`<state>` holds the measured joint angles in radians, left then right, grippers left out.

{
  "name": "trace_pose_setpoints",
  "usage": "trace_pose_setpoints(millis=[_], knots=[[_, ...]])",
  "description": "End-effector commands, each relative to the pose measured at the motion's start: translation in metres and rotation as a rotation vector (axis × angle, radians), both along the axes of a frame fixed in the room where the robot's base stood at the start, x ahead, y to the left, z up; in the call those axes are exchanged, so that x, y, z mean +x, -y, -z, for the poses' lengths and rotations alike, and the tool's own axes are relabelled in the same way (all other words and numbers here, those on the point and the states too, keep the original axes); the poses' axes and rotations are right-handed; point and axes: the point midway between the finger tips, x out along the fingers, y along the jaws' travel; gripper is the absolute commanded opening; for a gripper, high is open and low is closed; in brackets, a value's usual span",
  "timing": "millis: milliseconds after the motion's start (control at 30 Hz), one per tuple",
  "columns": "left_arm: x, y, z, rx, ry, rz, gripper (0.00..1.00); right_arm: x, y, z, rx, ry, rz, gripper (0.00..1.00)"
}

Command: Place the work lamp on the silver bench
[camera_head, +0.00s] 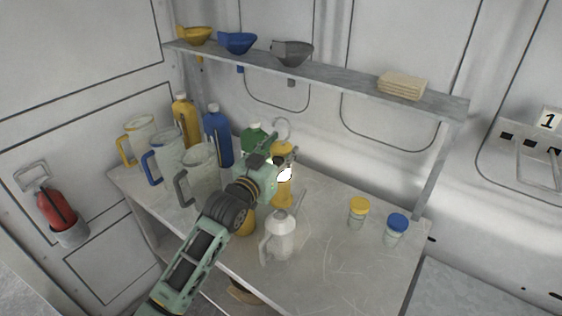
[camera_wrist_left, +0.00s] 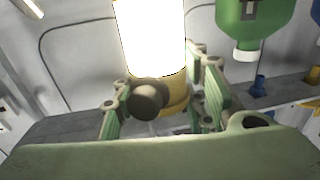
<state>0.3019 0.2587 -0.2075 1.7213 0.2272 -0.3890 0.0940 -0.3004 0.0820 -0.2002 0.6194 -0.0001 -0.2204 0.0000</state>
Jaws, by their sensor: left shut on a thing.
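The work lamp (camera_head: 283,190) is yellow with a bright white lit part and a hook on top. My left gripper (camera_head: 284,162) is shut on it, over the back middle of the silver bench (camera_head: 335,265). In the left wrist view the glowing lamp (camera_wrist_left: 150,38) stands between the two green fingers of the left gripper (camera_wrist_left: 160,108), at its yellow collar. The lamp looks roughly upright. I cannot tell whether its base touches the bench top. My right gripper is not in view.
Jugs (camera_head: 203,175) and bottles (camera_head: 217,138) crowd the bench's left; a green bottle (camera_head: 252,137) is behind my gripper. Yellow-lidded (camera_head: 358,212) and blue-lidded (camera_head: 396,229) jars stand right. A shelf (camera_head: 345,76) runs above. The front right is clear.

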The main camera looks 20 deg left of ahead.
Motion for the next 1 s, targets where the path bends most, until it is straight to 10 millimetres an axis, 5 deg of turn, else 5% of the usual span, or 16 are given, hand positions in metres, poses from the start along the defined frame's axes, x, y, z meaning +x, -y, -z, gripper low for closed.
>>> trace_pose_setpoints(millis=[367, 767, 800, 1000], knots=[[0.000, 0.000, 0.036, -0.002, 0.007, 0.000, 0.00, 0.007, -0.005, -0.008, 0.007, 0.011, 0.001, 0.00], [0.000, 0.000, 0.042, -0.002, 0.008, 0.000, 0.00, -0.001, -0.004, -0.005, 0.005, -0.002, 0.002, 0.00], [0.000, 0.000, 0.044, -0.001, 0.002, 0.000, 0.43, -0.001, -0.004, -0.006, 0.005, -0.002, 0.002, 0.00], [0.000, 0.000, 0.044, -0.001, 0.001, 0.000, 0.47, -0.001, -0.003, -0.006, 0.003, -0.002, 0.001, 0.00]])
